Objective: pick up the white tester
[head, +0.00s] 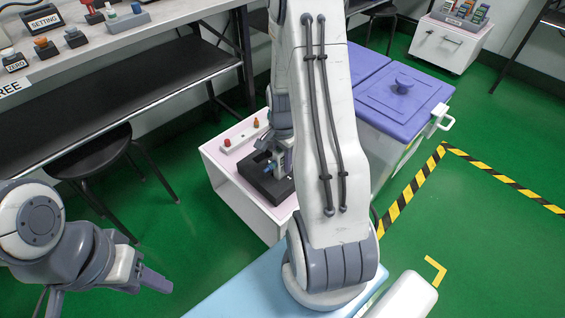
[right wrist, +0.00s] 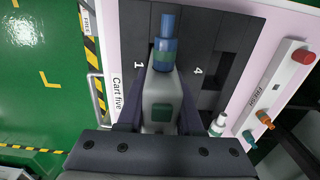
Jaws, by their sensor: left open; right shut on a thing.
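A white tester (right wrist: 161,108) with a green square on its face and a blue top shows in the right wrist view. My right gripper (right wrist: 161,88) is shut on it, one finger on each side. The tester is at a black holder (right wrist: 222,45) with slots marked 1 and 4; I cannot tell whether its end is in a slot or above it. In the head view my right gripper (head: 284,160) is at the holder (head: 262,183), partly hidden by my arm. My left gripper (head: 148,282) is open and empty at the lower left, away from the cart.
The holder lies on a white cart (head: 222,168) labelled Cart five, beside a strip with coloured knobs (right wrist: 290,75). A small white-and-green piece (right wrist: 218,124) is near the holder. A purple-lidded bin (head: 405,95) stands right of the cart, a black stool (head: 90,152) left.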

